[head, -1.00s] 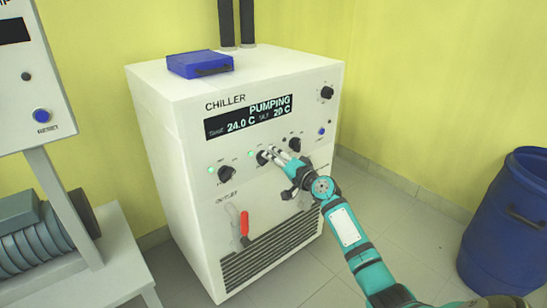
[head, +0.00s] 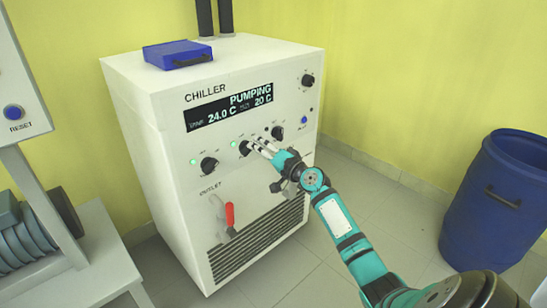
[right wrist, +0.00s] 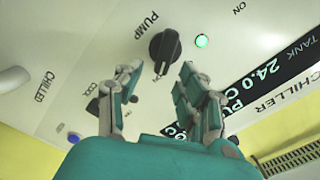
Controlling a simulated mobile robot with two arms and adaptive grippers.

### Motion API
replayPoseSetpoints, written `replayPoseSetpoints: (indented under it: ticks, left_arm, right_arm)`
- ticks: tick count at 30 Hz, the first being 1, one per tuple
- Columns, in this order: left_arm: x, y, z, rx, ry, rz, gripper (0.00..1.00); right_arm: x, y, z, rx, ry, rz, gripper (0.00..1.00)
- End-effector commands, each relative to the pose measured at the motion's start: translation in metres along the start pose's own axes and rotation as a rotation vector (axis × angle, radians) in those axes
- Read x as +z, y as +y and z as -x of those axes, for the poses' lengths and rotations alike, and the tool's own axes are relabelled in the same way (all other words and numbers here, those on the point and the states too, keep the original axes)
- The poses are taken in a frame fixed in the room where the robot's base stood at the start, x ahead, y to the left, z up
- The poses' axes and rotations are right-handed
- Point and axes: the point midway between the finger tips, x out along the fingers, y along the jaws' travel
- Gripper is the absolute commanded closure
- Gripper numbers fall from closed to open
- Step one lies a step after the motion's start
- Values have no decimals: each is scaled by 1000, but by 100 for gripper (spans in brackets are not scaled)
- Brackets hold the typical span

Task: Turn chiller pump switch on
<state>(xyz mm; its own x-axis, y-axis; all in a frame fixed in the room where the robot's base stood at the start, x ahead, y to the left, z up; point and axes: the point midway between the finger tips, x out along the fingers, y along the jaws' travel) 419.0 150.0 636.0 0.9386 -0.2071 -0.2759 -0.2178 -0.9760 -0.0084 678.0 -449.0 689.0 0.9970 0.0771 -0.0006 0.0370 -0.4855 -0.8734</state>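The chiller (head: 150,130) is a white cabinet with a display reading PUMPING, 24.0 C and 20 C. Its pump switch (head: 245,149) is a black rotary knob in the front row, with a lit green lamp (head: 234,143) beside it. In the right wrist view the pump switch (right wrist: 165,48) stands by the word PUMP, and its green lamp (right wrist: 201,41) is lit. My right gripper (head: 257,146) is at the panel next to the knob. In the right wrist view its fingers (right wrist: 160,72) are apart, with the knob's near end between or just beyond the tips; contact cannot be told. My left gripper is out of view.
Another black knob (head: 209,166) with a lit green lamp is at left, and one (head: 278,133) at right. A red-handled outlet valve (head: 229,216) is below. A blue case (head: 178,54) lies on top. A blue barrel (head: 497,200) stands right; floor between is clear.

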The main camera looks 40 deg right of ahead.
Motion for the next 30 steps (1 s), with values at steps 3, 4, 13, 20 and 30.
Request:
replayPoseSetpoints:
  ticks: [3,4,13,20,30]
  left_arm:
    - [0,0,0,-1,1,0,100]
    - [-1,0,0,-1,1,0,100]
    - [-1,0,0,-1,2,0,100]
    - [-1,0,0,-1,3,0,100]
    - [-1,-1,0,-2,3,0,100]
  right_arm:
    - [1,2,26,3,-3,3,61]
    - [2,1,33,3,-4,3,61]
    - [1,1,88,3,-3,1,61]
    - [1,1,102,1,-1,-1,61]
    - [0,0,102,1,-1,-1,61]
